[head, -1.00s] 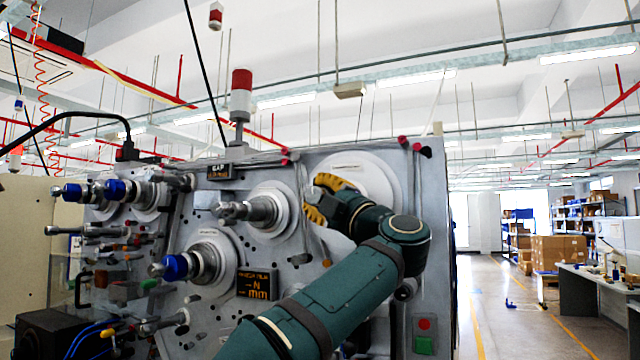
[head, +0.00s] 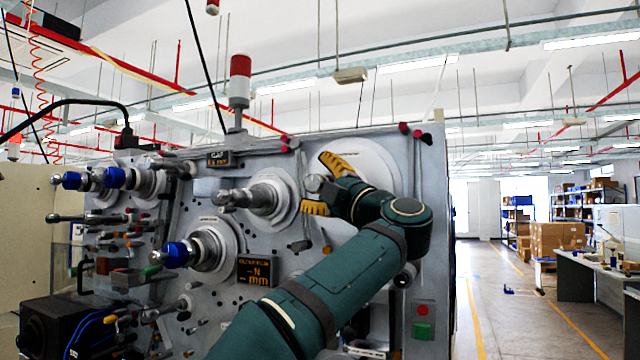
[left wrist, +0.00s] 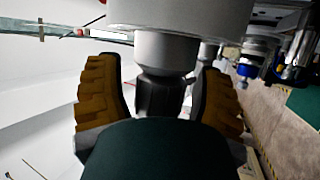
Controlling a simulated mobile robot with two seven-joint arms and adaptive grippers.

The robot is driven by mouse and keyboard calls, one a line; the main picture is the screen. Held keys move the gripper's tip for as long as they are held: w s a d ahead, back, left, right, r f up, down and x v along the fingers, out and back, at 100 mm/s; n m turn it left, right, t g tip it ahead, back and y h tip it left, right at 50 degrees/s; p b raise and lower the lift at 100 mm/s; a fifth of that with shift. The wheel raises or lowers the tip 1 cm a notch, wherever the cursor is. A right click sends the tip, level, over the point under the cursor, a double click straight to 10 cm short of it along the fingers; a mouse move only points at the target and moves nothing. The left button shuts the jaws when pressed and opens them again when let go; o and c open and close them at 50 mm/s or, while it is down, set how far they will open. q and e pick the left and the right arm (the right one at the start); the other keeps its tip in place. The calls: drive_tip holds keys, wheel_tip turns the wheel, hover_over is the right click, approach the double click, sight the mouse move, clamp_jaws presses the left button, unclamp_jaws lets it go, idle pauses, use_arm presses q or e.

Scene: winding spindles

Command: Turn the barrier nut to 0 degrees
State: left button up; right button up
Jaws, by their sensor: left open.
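The nut (left wrist: 160,96) is dark and faceted in the left wrist view, on a pale grey cylinder (left wrist: 165,50) in front of a large round flange (left wrist: 190,14). My left gripper (left wrist: 161,95) has one ridged yellow-brown finger on each side of the nut. The fingers are open, with visible gaps to the nut. In the head view my left gripper (head: 318,184) is at the right white disc (head: 380,165) of the grey machine. A rounded grey end shows between its fingers. The wrist hides the rest. The nut's angle cannot be read. My right gripper is not in view.
The middle spindle (head: 262,198) stands close to the left of my gripper. A blue-tipped spindle (head: 190,253) projects lower left, and more spindles and levers are at far left. A signal light (head: 239,82) stands on top.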

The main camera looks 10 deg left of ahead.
use_arm(q)
drive_tip(key=v, duration=1.2)
idle(0.4)
